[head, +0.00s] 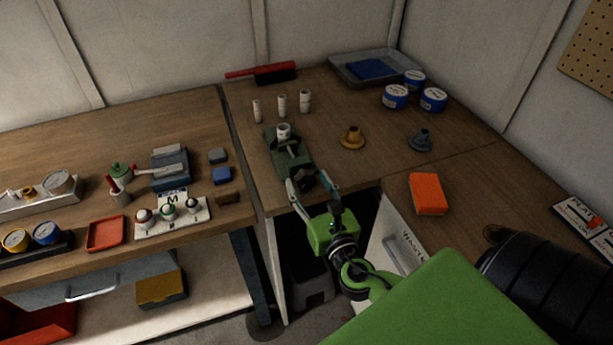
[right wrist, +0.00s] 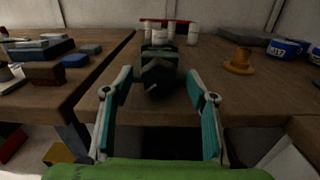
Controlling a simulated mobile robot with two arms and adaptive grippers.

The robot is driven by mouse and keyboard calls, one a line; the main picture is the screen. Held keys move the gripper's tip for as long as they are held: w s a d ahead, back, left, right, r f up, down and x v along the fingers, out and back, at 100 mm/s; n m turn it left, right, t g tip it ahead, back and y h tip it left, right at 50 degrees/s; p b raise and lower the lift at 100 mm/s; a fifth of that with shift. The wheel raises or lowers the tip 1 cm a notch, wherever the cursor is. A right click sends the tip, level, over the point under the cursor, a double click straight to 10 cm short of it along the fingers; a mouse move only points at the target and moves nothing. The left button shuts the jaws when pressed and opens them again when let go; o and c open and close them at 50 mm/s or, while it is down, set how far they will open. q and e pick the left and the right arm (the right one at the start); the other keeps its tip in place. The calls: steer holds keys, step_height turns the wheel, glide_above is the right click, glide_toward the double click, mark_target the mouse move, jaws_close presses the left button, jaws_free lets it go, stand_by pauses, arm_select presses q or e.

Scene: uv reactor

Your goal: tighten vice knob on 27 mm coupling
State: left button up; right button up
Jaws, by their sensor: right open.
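A dark green vice (head: 287,158) stands near the front edge of the right-hand table. A white cylindrical coupling (head: 283,131) sits in it at the far end. The vice's dark knob and bar are at its near end, but they are too small to make out clearly. My right gripper (head: 313,188) is open and empty at the table edge, just in front of the vice. In the right wrist view the vice (right wrist: 159,68) stands beyond and between the spread fingers (right wrist: 160,85), with the coupling (right wrist: 159,37) behind it. My left gripper is not in view.
Several white couplings (head: 282,104) stand behind the vice. A brass flanged part (head: 352,138) and a grey one (head: 421,139) stand to the right. An orange sponge (head: 428,194) lies near the front. A red-handled brush (head: 262,72) is at the back. Blue-labelled tins (head: 396,97) stand back right.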

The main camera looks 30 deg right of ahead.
steer(key=shift+x, duration=0.8)
steer(key=c, duration=1.1)
steer(key=shift+f+m+b, duration=0.15)
steer(key=shift+m+b, duration=0.35)
steer(key=shift+m, duration=0.9)
